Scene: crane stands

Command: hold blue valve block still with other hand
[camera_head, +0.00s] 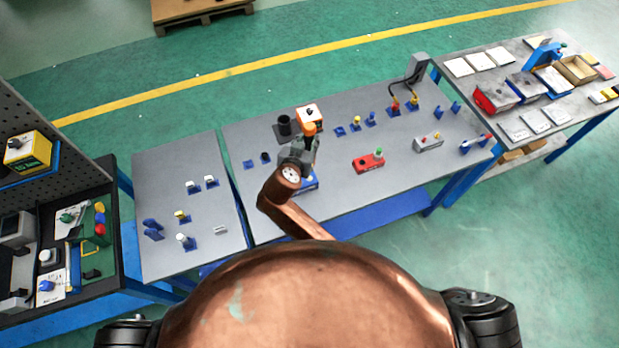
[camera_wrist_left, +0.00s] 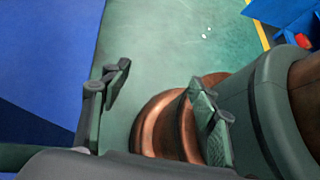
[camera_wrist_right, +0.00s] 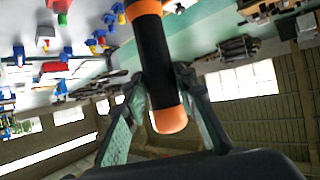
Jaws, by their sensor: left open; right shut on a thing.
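A blue block (camera_head: 309,182), which I take for the valve block, lies on the middle grey table, partly hidden by my right gripper and arm. My right gripper (camera_head: 306,143) is above the table near this block. It is shut on a black tool handle with orange ends (camera_wrist_right: 154,50), seen between its fingers in the right wrist view; its orange end (camera_head: 310,128) shows in the head view. My left gripper (camera_wrist_left: 160,88) is open and empty over green floor in the left wrist view, beside a blue surface. It is out of the head view, away from the block.
An orange-and-white box (camera_head: 310,115) and a dark cup (camera_head: 284,124) stand behind my right gripper. A red block with a green knob (camera_head: 369,161) and a grey block (camera_head: 429,142) sit to the right. The left table (camera_head: 160,205) holds several small blue-based parts.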

